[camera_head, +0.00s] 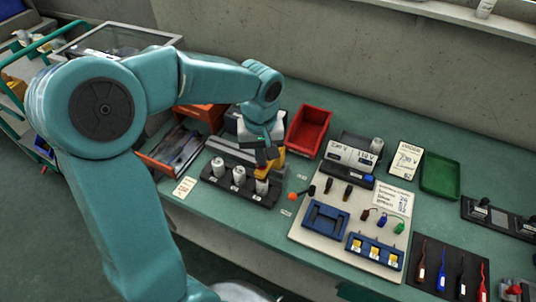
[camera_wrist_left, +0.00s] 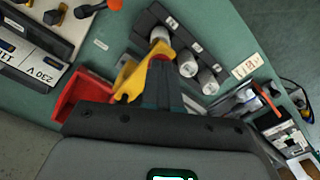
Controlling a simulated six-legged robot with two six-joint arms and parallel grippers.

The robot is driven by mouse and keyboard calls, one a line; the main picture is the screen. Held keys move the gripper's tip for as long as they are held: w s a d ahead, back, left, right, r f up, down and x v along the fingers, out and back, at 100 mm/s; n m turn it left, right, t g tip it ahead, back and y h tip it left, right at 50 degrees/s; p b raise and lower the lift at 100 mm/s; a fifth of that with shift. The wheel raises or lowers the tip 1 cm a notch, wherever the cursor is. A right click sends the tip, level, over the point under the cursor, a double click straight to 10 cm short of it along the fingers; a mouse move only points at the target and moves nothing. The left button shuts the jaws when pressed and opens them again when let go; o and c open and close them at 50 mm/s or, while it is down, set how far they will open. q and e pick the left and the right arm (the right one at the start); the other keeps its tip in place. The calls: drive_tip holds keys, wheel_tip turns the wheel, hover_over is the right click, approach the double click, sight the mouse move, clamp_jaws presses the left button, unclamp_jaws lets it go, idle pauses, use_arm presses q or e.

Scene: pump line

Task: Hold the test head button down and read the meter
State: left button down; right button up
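A yellow test head (camera_head: 275,164) stands at the right end of a black rack (camera_head: 225,184), over or beside the last of three pale cylinders. The wrist view shows it as a curved yellow piece (camera_wrist_left: 128,80) with a small red spot, likely the button. My left gripper (camera_head: 261,160) is at the test head from above. Its fingers (camera_wrist_left: 160,68) look shut, with the tips at the red spot; I cannot tell whether it is pressed in. A grey box (camera_head: 349,154) marked 230 V and 110 V stands to the right; no meter reading is legible. My right gripper is not in view.
A red bin (camera_head: 308,131) stands behind the test head. A pale board (camera_head: 327,232) with blue holders and small plugs lies to the right. A green tray (camera_head: 440,177) and dark tool mat (camera_head: 448,268) are farther right. An orange knob (camera_head: 292,197) lies near the rack.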

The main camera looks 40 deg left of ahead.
use_arm(q)
drive_tip(key=shift+r+p, duration=2.65)
drive_tip(key=shift+r, duration=0.85)
drive_tip(key=shift+f, duration=0.1)
drive_tip(key=shift+s, duration=0.1)
